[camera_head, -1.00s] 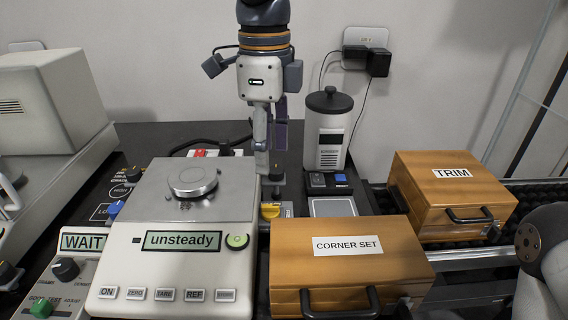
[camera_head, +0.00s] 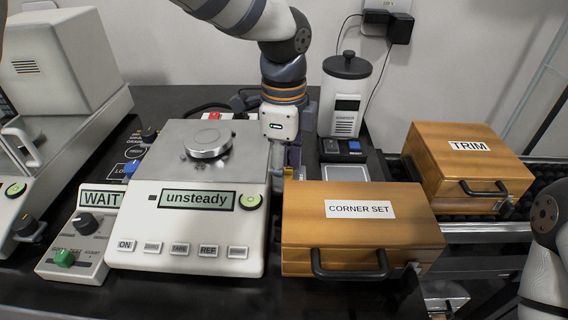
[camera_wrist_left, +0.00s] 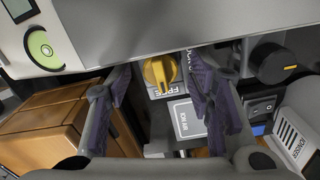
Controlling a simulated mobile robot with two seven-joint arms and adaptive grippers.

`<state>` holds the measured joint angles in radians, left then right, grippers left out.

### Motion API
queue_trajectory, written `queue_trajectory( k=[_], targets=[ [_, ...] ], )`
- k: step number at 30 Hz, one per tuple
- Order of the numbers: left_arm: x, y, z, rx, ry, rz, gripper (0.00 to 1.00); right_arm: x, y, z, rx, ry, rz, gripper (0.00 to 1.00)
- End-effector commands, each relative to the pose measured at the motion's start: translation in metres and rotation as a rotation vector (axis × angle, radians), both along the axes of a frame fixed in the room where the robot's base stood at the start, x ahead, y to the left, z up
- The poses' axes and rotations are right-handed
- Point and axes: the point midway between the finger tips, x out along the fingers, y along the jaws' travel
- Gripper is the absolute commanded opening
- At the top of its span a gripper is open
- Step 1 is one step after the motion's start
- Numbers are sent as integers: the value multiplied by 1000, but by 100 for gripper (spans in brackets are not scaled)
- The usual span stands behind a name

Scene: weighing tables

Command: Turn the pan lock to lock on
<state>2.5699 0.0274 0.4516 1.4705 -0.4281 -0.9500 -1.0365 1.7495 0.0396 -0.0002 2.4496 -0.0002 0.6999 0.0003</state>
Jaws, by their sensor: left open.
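The pan lock is a yellow knob (camera_wrist_left: 160,72) on a small light plate beside the balance (camera_head: 190,228), with printed words by it; I read FREE on one of them. My left gripper (camera_head: 283,172) points down at the balance's right side, behind the corner set box. In the left wrist view its two purple-grey fingers (camera_wrist_left: 160,90) are apart, with the knob in the gap between them, and nothing is held. In the head view the gripper hides most of the knob. The balance display reads unsteady. My right gripper is out of view.
The wooden CORNER SET box (camera_head: 355,257) stands close right of my left gripper. A TRIM box (camera_head: 468,185), a dark-lidded canister (camera_head: 345,105) and a small device with a blue button (camera_head: 345,172) are near. A WAIT control box (camera_head: 78,245) stands left.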

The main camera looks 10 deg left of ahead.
Motion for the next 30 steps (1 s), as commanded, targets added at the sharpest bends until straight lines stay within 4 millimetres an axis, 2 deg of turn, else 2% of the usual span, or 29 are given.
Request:
queue_trajectory(
  k=[1,7,11,16,22,23,24,25,30],
  targets=[
    [0,0,0,0,0,0,45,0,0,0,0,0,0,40],
    [0,0,1,0,0,0,0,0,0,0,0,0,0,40],
    [0,0,1,0,-1,8,0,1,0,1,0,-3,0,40],
    [0,0,4,0,-5,135,0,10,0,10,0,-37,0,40],
    [1,0,1,0,0,135,0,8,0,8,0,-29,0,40],
    [1,0,1,-1,0,134,34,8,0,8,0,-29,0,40],
    [1,0,1,0,0,134,43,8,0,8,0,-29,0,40],
    [1,0,1,-1,0,134,48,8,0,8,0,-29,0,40],
    [1,0,1,0,0,134,48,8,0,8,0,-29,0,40]
  ],
)
